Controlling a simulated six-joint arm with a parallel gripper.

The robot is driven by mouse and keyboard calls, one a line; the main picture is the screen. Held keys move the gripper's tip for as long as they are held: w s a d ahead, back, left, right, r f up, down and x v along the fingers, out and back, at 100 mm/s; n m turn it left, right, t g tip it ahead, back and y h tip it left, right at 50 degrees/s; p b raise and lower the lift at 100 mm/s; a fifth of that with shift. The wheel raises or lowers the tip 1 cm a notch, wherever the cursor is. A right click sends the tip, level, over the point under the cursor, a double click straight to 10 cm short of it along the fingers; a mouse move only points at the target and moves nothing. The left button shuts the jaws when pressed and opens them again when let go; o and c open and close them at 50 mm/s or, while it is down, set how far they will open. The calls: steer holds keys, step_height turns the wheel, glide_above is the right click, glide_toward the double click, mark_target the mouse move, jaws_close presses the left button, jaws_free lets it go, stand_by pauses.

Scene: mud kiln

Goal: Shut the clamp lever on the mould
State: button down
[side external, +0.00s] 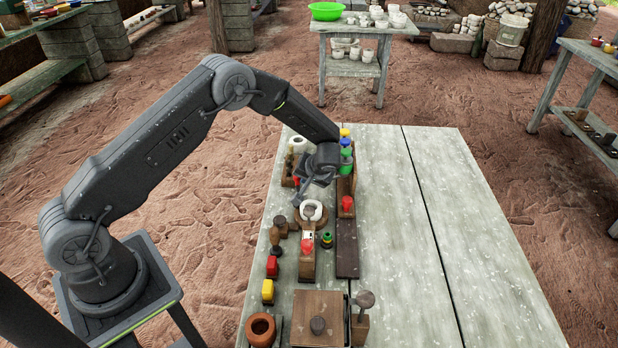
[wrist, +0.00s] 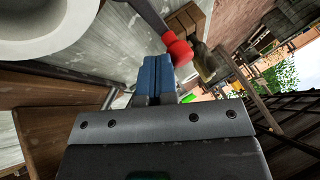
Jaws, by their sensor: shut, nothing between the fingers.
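In the wrist view, my gripper (wrist: 156,68) has its two blue fingers pressed together with nothing between them. A lever with a red grip (wrist: 179,50) and a grey metal bar shows just beyond the fingertips; I cannot tell whether they touch. A round white mould-like ring (wrist: 45,25) fills the upper left corner. In the side view, my gripper (side external: 305,198) is low over the white ring (side external: 313,211), partly hiding it. A red knob (side external: 307,246) on a wooden block is just in front of the ring. The lever's exact position is hard to read.
A wooden rack with blue, green and yellow pieces (side external: 346,143) and another red knob (side external: 347,203) stands right of my gripper. The right tabletop (side external: 450,240) is clear.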

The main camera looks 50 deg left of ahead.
steer(key=shift+s+a, duration=0.1)
steer(key=shift+a, duration=0.15)
steer(key=shift+a+n+g, duration=0.2)
steer(key=shift+n+g, duration=0.5)
steer(key=shift+n, duration=0.4)
steer(key=n+g, duration=0.1)
steer(key=s+a+n+g, duration=0.1)
steer(key=n, duration=0.1)
steer(key=shift+s+a+n+g+h, duration=0.25)
steer(key=shift+s+n+g, duration=0.2)
steer(key=shift+n, duration=0.35)
steer(key=shift+s+a+n+g+h, duration=0.1)
steer(key=shift+s+n+g+h, duration=0.15)
steer(key=shift+n+g, duration=0.4)
steer(key=shift+s+a+n+g+h, duration=0.25)
steer(key=shift+s+n, duration=0.2)
steer(key=shift+n, duration=0.5)
steer(key=shift+d, duration=0.1)
step_height(320, 180, up, 11)
steer(key=w+d, duration=0.2)
